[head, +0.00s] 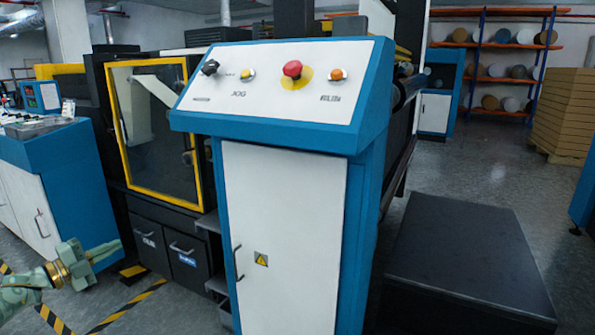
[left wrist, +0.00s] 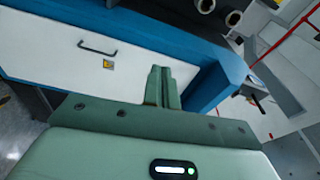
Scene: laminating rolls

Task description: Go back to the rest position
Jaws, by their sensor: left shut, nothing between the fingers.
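My left gripper (head: 104,252) is at the lower left of the head view, low in front of the machines and well apart from the control console (head: 280,180). Its fingers are together with nothing between them. In the left wrist view its fingers (left wrist: 160,88) also show closed, with the console's white door (left wrist: 70,50) and blue edge behind them. My right gripper is in neither view.
The console's sloped panel has a red button (head: 292,69) and several knobs. A dark box (head: 465,250) stands at the lower right. A blue cabinet (head: 62,185) stands at the left. Grey floor (head: 480,165) is clear at the back right, before shelves of rolls (head: 490,70).

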